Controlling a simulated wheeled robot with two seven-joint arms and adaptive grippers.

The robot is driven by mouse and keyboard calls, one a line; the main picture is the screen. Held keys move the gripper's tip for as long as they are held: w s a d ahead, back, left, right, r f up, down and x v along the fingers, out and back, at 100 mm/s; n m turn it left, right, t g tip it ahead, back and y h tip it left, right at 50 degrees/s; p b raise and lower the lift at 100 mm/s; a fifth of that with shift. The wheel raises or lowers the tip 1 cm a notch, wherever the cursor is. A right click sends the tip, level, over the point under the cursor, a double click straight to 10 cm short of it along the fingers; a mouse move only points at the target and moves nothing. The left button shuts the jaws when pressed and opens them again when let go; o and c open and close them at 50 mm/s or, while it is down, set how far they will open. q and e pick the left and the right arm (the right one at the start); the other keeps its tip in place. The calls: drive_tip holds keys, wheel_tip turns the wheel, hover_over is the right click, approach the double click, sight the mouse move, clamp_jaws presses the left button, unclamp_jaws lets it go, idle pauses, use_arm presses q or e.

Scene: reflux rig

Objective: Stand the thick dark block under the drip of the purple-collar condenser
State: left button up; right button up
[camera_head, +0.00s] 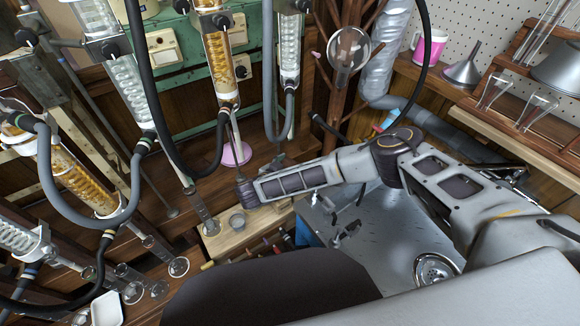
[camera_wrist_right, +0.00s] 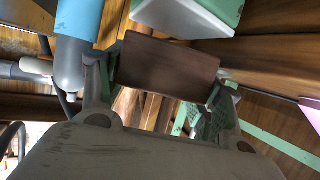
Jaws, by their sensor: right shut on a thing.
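My right gripper (camera_wrist_right: 165,88) is shut on a thick dark brown block (camera_wrist_right: 168,67), which shows between the two fingers in the right wrist view. In the head view my right forearm reaches left, and its wrist end is near the wooden ledge; the fingers and block are not clearly visible there. A round purple piece (camera_head: 236,153) is just left of and above that wrist end, below the middle amber-coil condenser (camera_head: 219,55). I cannot tell whether the block is under a drip. My left gripper is not in view.
Several glass condensers with dark and grey hoses hang at the left. A steel sink (camera_head: 385,245) lies below my right arm. A pink mug (camera_head: 430,48) and funnel (camera_head: 463,70) stand at the right.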

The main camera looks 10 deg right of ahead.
drive_tip(key=shift+s+f, duration=0.25)
drive_tip(key=shift+f, duration=0.25)
drive_tip(key=o, duration=0.9)
drive_tip(key=shift+f, duration=0.1)
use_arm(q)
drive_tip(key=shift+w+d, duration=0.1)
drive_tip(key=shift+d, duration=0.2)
use_arm(e)
drive_tip(key=shift+a, duration=0.15)
